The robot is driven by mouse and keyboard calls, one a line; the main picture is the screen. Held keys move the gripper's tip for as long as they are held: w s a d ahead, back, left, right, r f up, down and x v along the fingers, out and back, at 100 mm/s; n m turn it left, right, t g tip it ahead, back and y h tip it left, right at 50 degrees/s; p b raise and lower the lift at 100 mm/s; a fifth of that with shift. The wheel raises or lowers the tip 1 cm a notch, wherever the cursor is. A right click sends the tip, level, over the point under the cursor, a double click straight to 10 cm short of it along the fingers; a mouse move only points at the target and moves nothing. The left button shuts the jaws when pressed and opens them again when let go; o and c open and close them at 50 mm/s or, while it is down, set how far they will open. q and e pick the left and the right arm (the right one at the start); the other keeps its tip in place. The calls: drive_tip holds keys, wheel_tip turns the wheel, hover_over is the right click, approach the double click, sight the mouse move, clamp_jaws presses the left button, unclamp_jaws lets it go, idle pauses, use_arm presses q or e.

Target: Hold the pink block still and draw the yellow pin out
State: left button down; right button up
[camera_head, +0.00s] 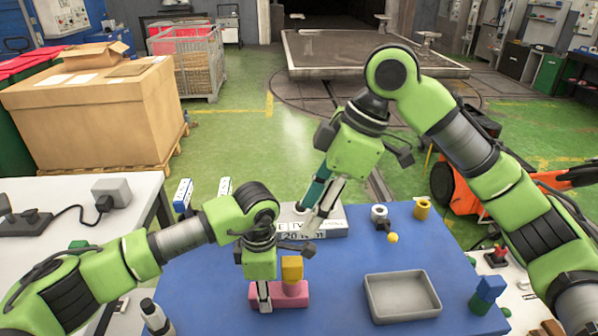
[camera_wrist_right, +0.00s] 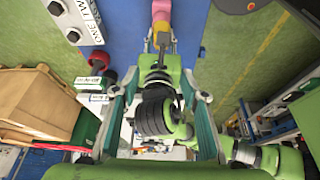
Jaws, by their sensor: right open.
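The pink block (camera_head: 294,296) lies on the blue table top with the yellow pin (camera_head: 292,269) standing upright in it. My left gripper (camera_head: 264,298) is down at the block's left end, one finger against its front face and the other hidden; it appears shut on the block. My right gripper (camera_head: 312,210) is open and empty, tilted, above and behind the pin and apart from it. In the right wrist view the pink block (camera_wrist_right: 161,9) and the pin (camera_wrist_right: 161,38) show at the top, beyond my left arm.
A grey labelled box (camera_head: 332,230) lies behind the block, under my right gripper. A grey tray (camera_head: 432,306) stands to the right. A grey ring part (camera_head: 379,212), a yellow cylinder (camera_head: 422,210) and a yellow ball (camera_head: 393,238) stand farther back. Blue table top is clear between block and tray.

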drive_tip(key=n, duration=0.1)
approach(294, 261)
drive_tip(key=x, duration=1.1)
drive_tip(key=shift+a+f, duration=0.15)
drive_tip(key=shift+f, duration=0.25)
drive_tip(key=shift+r, duration=0.1)
clamp_jaws()
